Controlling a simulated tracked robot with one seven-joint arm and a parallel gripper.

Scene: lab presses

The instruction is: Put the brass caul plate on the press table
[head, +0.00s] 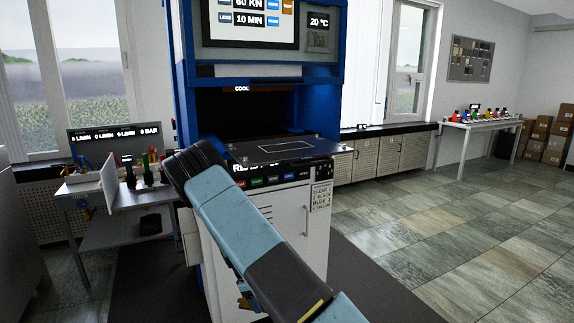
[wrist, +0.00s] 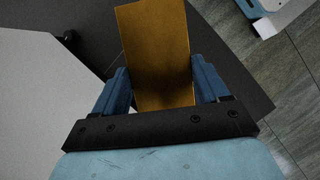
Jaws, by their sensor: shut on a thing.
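The brass caul plate (wrist: 155,40) is a flat golden-brown sheet between the two blue fingers of my gripper (wrist: 160,78) in the wrist view. My gripper is shut on it, and the plate sticks out beyond the fingertips over a dark floor mat. In the head view my arm crosses in front of the press and mostly hides the gripper; a small brass-and-blue patch shows by the arm's lower left side. The press table (head: 325,151) is a grey plate with a white outlined rectangle, sticking out of the blue press. Its outlined area looks bare.
The press's white cabinet (head: 290,208) stands below the table. A side table (head: 90,190) with bottles is at the left. A white bench (head: 490,127) with small coloured containers and cardboard boxes (head: 557,130) are at the far right. The tiled floor on the right is clear.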

